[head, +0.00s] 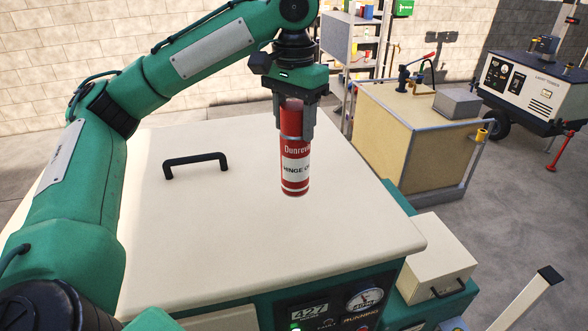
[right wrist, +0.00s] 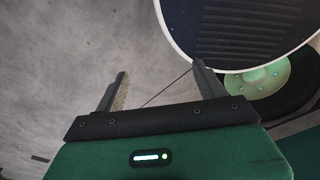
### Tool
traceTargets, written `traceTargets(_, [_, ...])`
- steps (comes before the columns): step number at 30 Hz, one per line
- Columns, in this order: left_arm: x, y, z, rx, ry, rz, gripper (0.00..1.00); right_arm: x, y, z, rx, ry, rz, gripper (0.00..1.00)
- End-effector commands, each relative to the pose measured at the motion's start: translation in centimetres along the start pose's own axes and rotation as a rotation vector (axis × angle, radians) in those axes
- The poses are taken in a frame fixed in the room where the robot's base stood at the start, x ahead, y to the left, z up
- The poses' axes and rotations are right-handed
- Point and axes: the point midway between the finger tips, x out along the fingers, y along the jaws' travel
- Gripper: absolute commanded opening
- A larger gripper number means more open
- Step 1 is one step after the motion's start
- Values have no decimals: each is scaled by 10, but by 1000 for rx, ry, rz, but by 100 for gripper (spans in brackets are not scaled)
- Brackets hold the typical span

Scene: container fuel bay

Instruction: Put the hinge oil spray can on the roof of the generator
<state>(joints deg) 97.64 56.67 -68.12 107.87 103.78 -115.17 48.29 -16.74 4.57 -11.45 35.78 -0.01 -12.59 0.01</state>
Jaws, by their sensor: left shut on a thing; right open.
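The hinge oil spray can (head: 295,165), red and white with a red cap, is upright in the head view. My left gripper (head: 294,118) is shut on its upper part from above. The can is over the cream roof of the generator (head: 220,240), right of the roof's black handle. I cannot tell for sure whether its base touches the roof or hangs just above it. My right gripper (right wrist: 158,90) is open and empty in the right wrist view, with grey floor behind it; it does not show in the head view.
The black handle (head: 195,160) stands up from the roof. A lower cream box (head: 435,265) adjoins the generator's right side. A yellowish tank (head: 405,140) and a shelf (head: 350,45) stand behind. A light tower trailer (head: 525,85) is far right. Much of the roof is bare.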

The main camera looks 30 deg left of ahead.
Motion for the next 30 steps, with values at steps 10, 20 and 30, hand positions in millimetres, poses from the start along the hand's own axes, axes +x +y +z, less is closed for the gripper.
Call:
traceTargets(10, [48,0,0,0,-2,2,0,2,-2,10,0,-12,-2,72])
traceTargets(20, [69,0,0,0,1,0,0,2,-2,13,0,-16,-2,72])
traceTargets(30, [102,-1,0,-3,-1,-1,0,-8,-1,9,0,-13,-1,72])
